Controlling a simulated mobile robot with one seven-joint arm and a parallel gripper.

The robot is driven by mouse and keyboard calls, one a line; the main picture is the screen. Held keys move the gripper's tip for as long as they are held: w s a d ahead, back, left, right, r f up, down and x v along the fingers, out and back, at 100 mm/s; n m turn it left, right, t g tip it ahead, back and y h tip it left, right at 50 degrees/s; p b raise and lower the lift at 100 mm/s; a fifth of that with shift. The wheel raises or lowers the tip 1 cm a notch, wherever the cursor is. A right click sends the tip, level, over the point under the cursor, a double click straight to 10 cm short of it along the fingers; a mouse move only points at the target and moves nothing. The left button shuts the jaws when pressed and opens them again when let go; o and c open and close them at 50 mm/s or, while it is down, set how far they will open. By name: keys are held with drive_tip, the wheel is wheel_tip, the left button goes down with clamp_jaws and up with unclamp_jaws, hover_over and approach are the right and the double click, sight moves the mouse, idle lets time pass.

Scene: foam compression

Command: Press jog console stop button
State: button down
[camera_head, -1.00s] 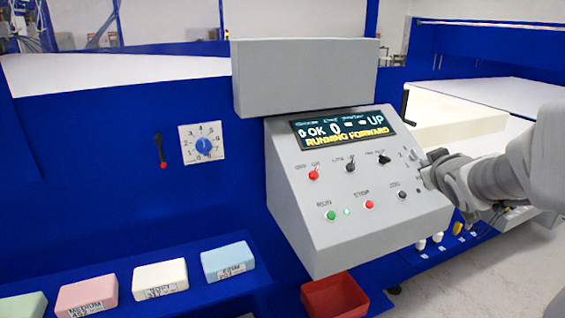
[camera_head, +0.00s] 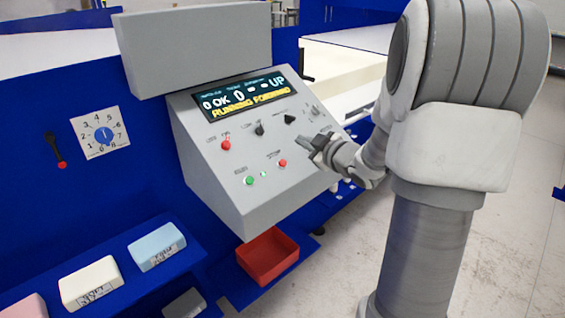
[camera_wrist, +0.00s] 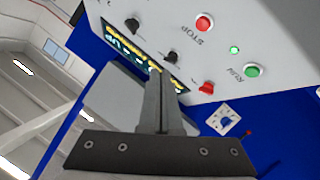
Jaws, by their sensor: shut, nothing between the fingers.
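The grey jog console (camera_head: 215,192) has a sloped face with a lit display (camera_head: 245,98) reading "RUNNING FORWARD". The red stop button (camera_head: 283,163) is low on the face, to the right of the green run button (camera_head: 249,180). In the wrist view the stop button (camera_wrist: 204,22) is at the top, with its label "STOP" beside it, and the green run button (camera_wrist: 252,71) is to the right. My gripper (camera_head: 322,150) is shut and empty, at the right part of the console face, just right of the stop button. Its closed fingers (camera_wrist: 161,85) also show in the wrist view.
Other knobs and a red switch (camera_head: 226,145) sit above the buttons. A red bin (camera_head: 267,256) is below the console. Foam samples (camera_head: 157,246) lie on a blue shelf at lower left. A dial (camera_head: 101,133) is on the blue panel. Open floor is at right.

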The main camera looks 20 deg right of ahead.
drive_tip(key=shift+w+a+f+b, duration=0.25)
drive_tip(key=shift+w+f+b, duration=0.45)
drive_tip(key=shift+f+b, duration=0.5)
drive_tip(key=shift+w+a+f+b, duration=0.3)
drive_tip(key=shift+w+f+b, duration=0.45)
drive_tip(key=shift+f+b, duration=0.45)
drive_tip(key=shift+w+a+f+b, duration=0.25)
drive_tip(key=shift+w+f+b, duration=0.45)
drive_tip(key=shift+f+b, duration=0.5)
drive_tip(key=shift+f, duration=0.25)
drive_tip(key=shift+w+f, duration=0.2)
drive_tip(key=shift+f, duration=0.05)
drive_tip(key=shift+w+a+f+b, duration=0.2)
drive_tip(key=shift+f+b, duration=0.2)
drive_tip(key=shift+b, duration=0.25)
drive_tip(key=shift+r, duration=0.1)
drive_tip(key=shift+s+d+r+p, duration=0.2)
drive_tip(key=shift+s+r+p, duration=0.2)
drive_tip(key=shift+r+p, duration=0.25)
drive_tip(key=shift+s+d+r+p, duration=0.15)
drive_tip(key=shift+s+r+p, duration=0.25)
drive_tip(key=shift+r+p, duration=0.25)
drive_tip(key=shift+s+d+r+p, duration=0.15)
drive_tip(key=shift+s+r+p, duration=0.35)
drive_tip(key=shift+r, duration=0.25)
drive_tip(key=shift+s+d+r+p, duration=0.15)
drive_tip(key=shift+s+r+p, duration=0.2)
drive_tip(key=shift+r+p, duration=0.3)
